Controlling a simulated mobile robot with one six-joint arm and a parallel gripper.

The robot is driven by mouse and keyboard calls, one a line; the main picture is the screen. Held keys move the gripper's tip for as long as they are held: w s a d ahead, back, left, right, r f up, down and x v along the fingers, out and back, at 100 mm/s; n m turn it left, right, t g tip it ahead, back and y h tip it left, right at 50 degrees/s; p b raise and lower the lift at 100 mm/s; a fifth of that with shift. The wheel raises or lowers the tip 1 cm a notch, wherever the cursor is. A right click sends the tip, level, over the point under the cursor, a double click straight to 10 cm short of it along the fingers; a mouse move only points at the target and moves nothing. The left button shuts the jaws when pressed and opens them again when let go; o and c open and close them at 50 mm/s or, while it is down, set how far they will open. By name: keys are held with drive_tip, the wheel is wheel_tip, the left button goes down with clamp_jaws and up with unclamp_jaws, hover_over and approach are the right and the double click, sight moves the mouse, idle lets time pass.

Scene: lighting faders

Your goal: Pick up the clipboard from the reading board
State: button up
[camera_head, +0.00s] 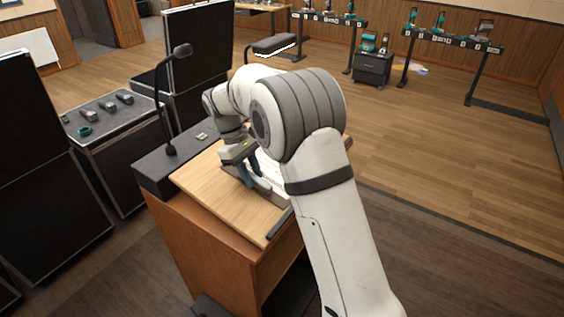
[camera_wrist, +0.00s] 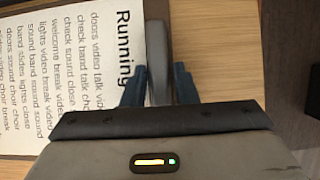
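The clipboard lies on the wooden reading board (camera_head: 213,197), the sloped top of the lectern. In the head view its white sheet (camera_head: 268,168) is partly hidden by my arm. In the wrist view the printed sheet (camera_wrist: 75,70), headed "Running", fills the left, and the clipboard's grey clip end (camera_wrist: 157,45) runs up the middle. My gripper (camera_wrist: 160,82) is over this end, its two blue fingers on either side of the grey strip. A narrow strip of wood shows between the strip and the right finger, so the fingers look open. Whether the left finger touches is unclear. The gripper also shows in the head view (camera_head: 254,180).
A dark ledge (camera_head: 160,172) with a gooseneck microphone (camera_head: 172,90) borders the board on the left. A dark lip (camera_head: 280,224) runs along its lower right edge. A black case (camera_head: 103,125) holding small items stands further left. Open floor (camera_head: 440,150) lies to the right.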

clamp_jaws()
drive_tip(key=shift+r, duration=0.1)
